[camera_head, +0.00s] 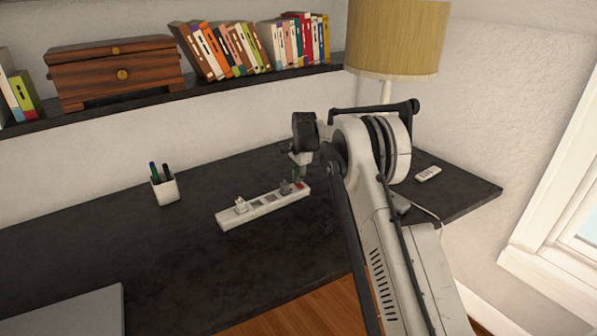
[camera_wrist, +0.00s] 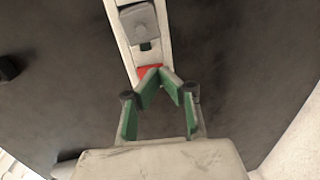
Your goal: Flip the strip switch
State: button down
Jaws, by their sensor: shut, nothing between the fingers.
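A white power strip (camera_head: 263,208) lies on the dark desk, with plugs in some of its sockets. Its red switch (camera_head: 300,186) is at the strip's right end. My gripper (camera_head: 298,180) is shut and empty, with its fingertips at the red switch. In the wrist view the green-padded fingers of my gripper (camera_wrist: 160,70) meet at the near edge of the red switch (camera_wrist: 149,71), partly covering it. I cannot tell whether they touch it. A grey plug (camera_wrist: 139,22) sits in the strip just beyond the switch.
A white pen cup (camera_head: 165,190) stands on the desk (camera_head: 150,250) left of the strip. A small white remote (camera_head: 428,173) and a lamp (camera_head: 398,40) are at the right. A shelf with books (camera_head: 250,48) and a wooden chest (camera_head: 115,72) runs above.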

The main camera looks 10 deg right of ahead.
jog(key=shift+w+f, duration=0.1)
jog(key=shift+f, duration=0.2)
jog(key=shift+w+a+f+g+b, duration=0.15)
jog(key=shift+f+g+b, duration=0.3)
jog(key=shift+g+b, duration=0.05)
jog(key=shift+w+f+b, duration=0.1)
jog(key=shift+b, duration=0.45)
